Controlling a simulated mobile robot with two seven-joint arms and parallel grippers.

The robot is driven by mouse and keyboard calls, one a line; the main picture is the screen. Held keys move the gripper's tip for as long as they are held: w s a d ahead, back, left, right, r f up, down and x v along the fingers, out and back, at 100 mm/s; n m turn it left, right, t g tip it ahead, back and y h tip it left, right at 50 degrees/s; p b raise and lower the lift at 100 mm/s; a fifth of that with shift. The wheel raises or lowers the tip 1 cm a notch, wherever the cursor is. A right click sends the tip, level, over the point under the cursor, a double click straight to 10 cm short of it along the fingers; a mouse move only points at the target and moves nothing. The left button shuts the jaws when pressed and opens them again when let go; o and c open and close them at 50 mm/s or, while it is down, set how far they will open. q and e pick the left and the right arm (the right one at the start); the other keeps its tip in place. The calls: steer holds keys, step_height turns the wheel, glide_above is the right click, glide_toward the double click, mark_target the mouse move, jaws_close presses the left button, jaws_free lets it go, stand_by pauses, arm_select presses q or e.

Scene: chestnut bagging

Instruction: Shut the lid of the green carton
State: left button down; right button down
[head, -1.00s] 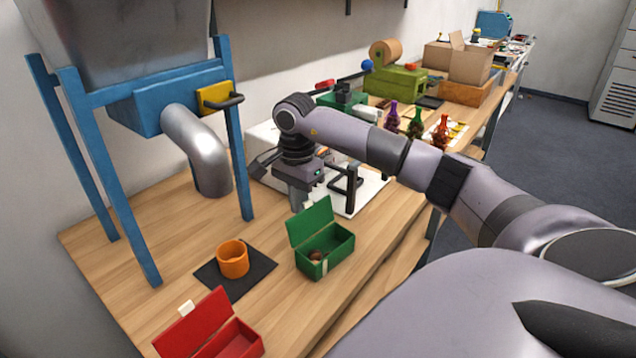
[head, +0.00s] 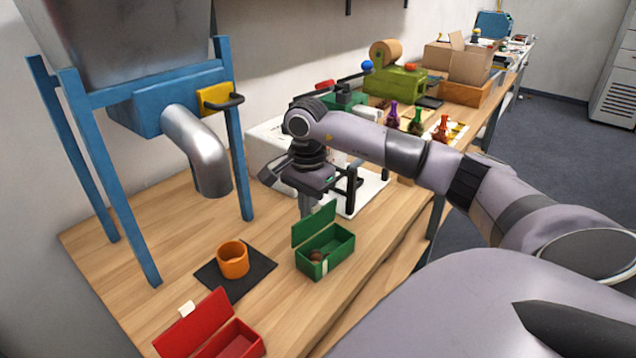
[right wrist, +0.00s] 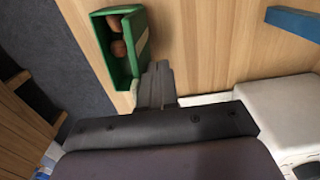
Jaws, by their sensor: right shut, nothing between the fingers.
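The green carton (head: 327,258) stands on the wooden table with its lid (head: 314,225) raised upright along its back side. Brown chestnuts lie inside it, and they show better in the right wrist view (right wrist: 118,48). The carton also shows at the top left of the right wrist view (right wrist: 112,72). My right gripper (head: 306,208) points down just behind the raised lid, its tips partly hidden by the lid. In the right wrist view its closed fingers (right wrist: 156,82) are beside the carton, empty. Whether they touch the lid I cannot tell. My left gripper is not in view.
An orange cup (head: 233,262) stands on a black mat (head: 254,280) left of the carton. An open red carton (head: 215,340) is at the front. A blue-framed hopper (head: 150,105) with a metal spout stands at the left. A white machine (head: 268,150) is behind my right gripper.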

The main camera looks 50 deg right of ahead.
steer(key=shift+s, duration=0.65)
step_height(320, 180, up, 7)
steer(key=p, duration=0.5)
stand_by(1.0)
